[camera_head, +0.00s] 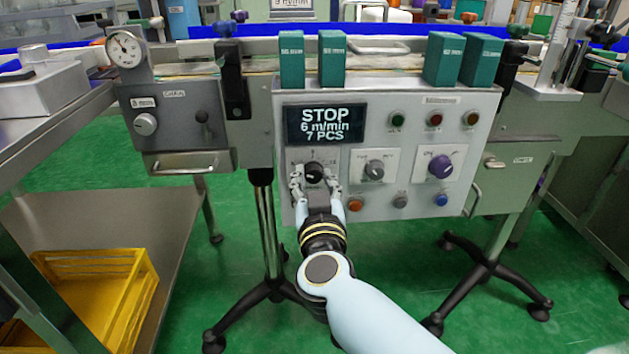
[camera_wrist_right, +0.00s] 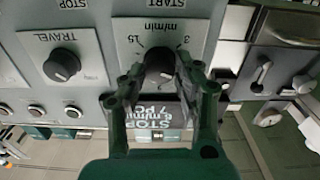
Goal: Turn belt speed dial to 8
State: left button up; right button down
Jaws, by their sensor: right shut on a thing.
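The belt speed dial is a black knob (camera_head: 314,172) on the left of the control panel (camera_head: 385,208), under the display (camera_head: 325,125), which reads STOP, 6 m/min, 7 PCS. My right gripper (camera_head: 315,183) is at this knob, with one finger on each side, shut on it. In the right wrist view the knob (camera_wrist_right: 160,68) sits between the fingertips (camera_wrist_right: 158,80), on a plate marked m/min with 3 and 15 at its sides. The fingers hide part of the knob and scale, so its pointer is hard to read. My left gripper is not in view.
Green boxes (camera_head: 292,60) stand along the conveyor above. A yellow crate (camera_head: 97,290) is at lower left.

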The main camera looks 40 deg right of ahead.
jog(key=shift+r+m+p, duration=0.1)
jog(key=shift+m+p, duration=0.35)
jog(key=shift+m, duration=0.15)
jog(key=m+p, duration=0.1)
jog(key=m, duration=0.1)
jog(key=shift+m+p, duration=0.3)
jog(key=shift+m, duration=1)
jog(key=shift+m+p, duration=0.45)
jog(key=shift+m, duration=0.15)
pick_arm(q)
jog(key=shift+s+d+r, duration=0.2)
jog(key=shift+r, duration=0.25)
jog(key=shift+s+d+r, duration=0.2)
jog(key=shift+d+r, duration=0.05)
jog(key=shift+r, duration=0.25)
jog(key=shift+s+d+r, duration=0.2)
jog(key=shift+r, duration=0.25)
pick_arm(e)
jog(key=shift+m, duration=0.9)
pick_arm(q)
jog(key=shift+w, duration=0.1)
pick_arm(e)
jog(key=shift+f, duration=0.2)
